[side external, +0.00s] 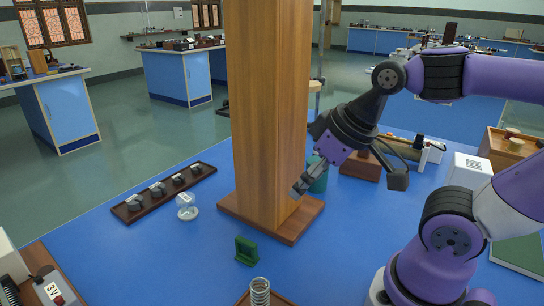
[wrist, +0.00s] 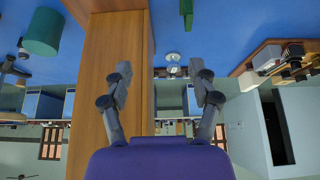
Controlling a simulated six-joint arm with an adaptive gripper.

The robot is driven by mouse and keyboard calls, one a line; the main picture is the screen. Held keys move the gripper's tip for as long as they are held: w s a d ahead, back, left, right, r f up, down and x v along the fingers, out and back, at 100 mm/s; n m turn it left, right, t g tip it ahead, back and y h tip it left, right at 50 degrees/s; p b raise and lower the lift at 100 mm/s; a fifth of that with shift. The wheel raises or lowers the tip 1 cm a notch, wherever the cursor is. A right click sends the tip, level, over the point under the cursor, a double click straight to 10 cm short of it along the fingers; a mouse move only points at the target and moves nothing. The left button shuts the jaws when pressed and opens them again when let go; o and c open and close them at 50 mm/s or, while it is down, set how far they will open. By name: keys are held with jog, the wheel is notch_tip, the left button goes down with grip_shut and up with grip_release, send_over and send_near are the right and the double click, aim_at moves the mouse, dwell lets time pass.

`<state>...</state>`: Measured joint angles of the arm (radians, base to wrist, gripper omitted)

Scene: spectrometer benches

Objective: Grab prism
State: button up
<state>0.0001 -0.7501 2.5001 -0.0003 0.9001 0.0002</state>
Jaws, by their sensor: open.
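My gripper (side external: 301,187) is open and empty, above the blue bench and in front of the wooden pillar's right side in the side view. In the wrist view its two fingers (wrist: 161,72) are spread apart. A small green upright block or holder (side external: 246,250) stands nearer the front; no clearly triangular prism can be made out.
The tall wooden pillar (side external: 262,110) with its square base stands beside my gripper. A dark wooden rack (side external: 163,192) with several pieces lies at left. A green cylinder (side external: 317,180) is behind the gripper. A metal spring (side external: 260,291) stands at the front.

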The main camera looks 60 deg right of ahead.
jog(key=shift+o, duration=0.4)
jog(key=shift+o, duration=1.4)
jog(key=m+g, duration=0.1)
jog(key=m, duration=0.1)
send_near(186, 198)
jog(key=a, duration=0.2)
jog(key=shift+h, duration=0.3)
jog(key=x, duration=0.2)
jog(key=d+x, duration=0.1)
jog(key=x, duration=0.2)
jog(key=shift+d+f, duration=0.15)
jog(key=shift+f, duration=0.1)
jog(key=shift+x, duration=3.05)
